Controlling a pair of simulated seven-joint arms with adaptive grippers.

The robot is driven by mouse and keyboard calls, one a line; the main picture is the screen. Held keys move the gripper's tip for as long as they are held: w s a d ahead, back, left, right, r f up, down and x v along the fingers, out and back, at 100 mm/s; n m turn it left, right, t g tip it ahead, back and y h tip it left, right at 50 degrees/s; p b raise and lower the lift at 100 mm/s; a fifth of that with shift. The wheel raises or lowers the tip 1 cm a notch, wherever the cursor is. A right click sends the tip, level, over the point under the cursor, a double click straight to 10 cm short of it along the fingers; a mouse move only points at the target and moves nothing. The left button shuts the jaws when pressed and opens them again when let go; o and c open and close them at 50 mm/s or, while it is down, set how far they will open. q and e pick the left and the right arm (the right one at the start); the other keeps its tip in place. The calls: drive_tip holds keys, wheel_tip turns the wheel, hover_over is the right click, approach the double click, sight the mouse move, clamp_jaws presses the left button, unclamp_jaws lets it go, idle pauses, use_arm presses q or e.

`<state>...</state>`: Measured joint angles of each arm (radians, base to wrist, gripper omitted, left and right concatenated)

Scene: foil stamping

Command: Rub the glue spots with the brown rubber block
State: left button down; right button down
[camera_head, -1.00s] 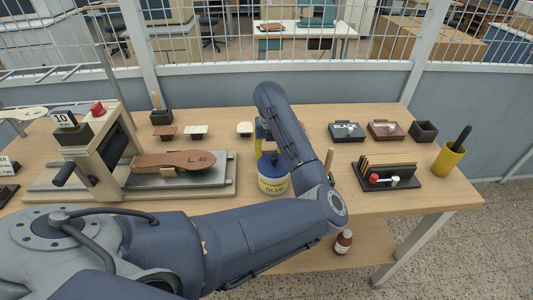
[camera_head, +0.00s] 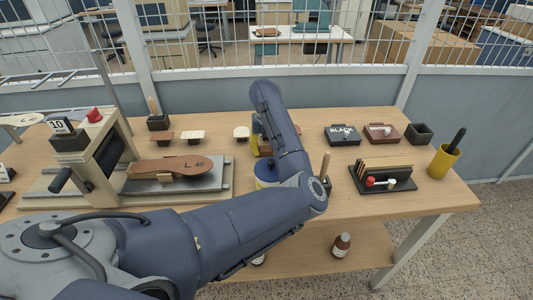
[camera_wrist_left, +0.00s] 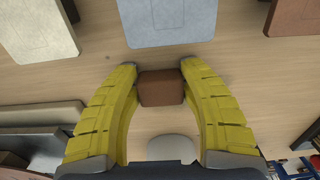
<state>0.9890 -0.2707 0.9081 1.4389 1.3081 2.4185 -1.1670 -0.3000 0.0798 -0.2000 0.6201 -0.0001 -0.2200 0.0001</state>
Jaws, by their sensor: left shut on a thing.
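My left gripper (camera_wrist_left: 160,72) has yellow fingers and is shut on the brown rubber block (camera_wrist_left: 161,88), held between the fingertips. In the head view my arm hides most of the gripper; a little yellow finger shows beside the brown block (camera_head: 265,150), above the table behind the glue pot (camera_head: 266,172). The brown insole marked L 40 (camera_head: 170,166) lies on the press bed at left. In the wrist view a cream piece (camera_wrist_left: 38,25), a blue-grey piece (camera_wrist_left: 165,20) and a brown piece (camera_wrist_left: 293,18) lie beyond the block. I cannot make out glue spots. My right gripper is not in view.
The stamping press (camera_head: 85,165) stands at left. A black case (camera_head: 342,135), a brown case (camera_head: 382,133), a card rack (camera_head: 385,176) and a yellow cup (camera_head: 443,161) stand at right. Small brown and cream pieces lie along the back. Bare wood shows between them.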

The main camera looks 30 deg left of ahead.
use_arm(q)
drive_tip(key=shift+w+a+f, duration=0.15)
drive_tip(key=shift+w+a, duration=0.1)
